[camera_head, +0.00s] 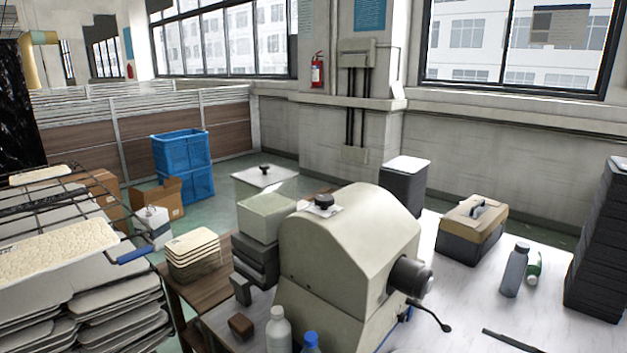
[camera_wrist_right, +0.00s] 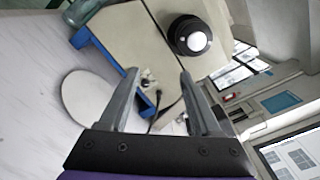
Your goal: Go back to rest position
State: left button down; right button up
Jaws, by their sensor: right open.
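My right gripper (camera_wrist_right: 158,73) shows in the right wrist view with its two grey fingers spread apart. Nothing is held between them. Behind the fingers is the cream machine (camera_wrist_right: 130,32) with its black round knob (camera_wrist_right: 188,36), seen tilted. In the head view the same machine (camera_head: 340,240) stands on the table, its black cylinder facing right. Neither gripper shows in the head view, and my left gripper is in no frame.
Stacked trays (camera_head: 90,310) and a wire rack with a blue handle (camera_head: 135,250) fill the left side. Bottles (camera_head: 278,330), a toolbox (camera_head: 472,228) and a dark stack (camera_head: 598,250) stand on the white table (camera_head: 455,305). Bare tabletop lies right of the machine. A pale disc (camera_wrist_right: 88,98) lies near my right gripper.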

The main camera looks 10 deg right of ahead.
jog(key=s+a+f+n+g+h+b, duration=0.1)
jog(key=a+f+n+g+h+b, duration=0.3)
jog(key=a, duration=0.6)
jog(key=a+f+n+g+y, duration=0.1)
jog(key=a+f+g, duration=0.2)
jog(key=a+f, duration=0.55)
pick_arm(q)
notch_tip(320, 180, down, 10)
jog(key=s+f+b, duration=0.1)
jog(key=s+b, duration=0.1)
jog(key=b, duration=0.4)
pick_arm(e)
jog(key=s+a+f+n+g+h, duration=0.1)
jog(key=s+a+f+n+h, duration=0.35)
jog(key=s+a+n, duration=0.35)
jog(key=s+a+f+n+g+h, duration=0.1)
jog(key=s+a+f+n+h, duration=0.3)
jog(key=s, duration=0.6)
pick_arm(q)
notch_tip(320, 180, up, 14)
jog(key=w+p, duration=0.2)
jog(key=p, duration=1)
pick_arm(e)
notch_tip(320, 180, up, 13)
jog(key=w, duration=0.2)
jog(key=shift+w+d+r+n+t, duration=0.15)
jog(key=shift+w+d+n+t, duration=0.2)
jog(key=shift+d+n+t, duration=0.05)
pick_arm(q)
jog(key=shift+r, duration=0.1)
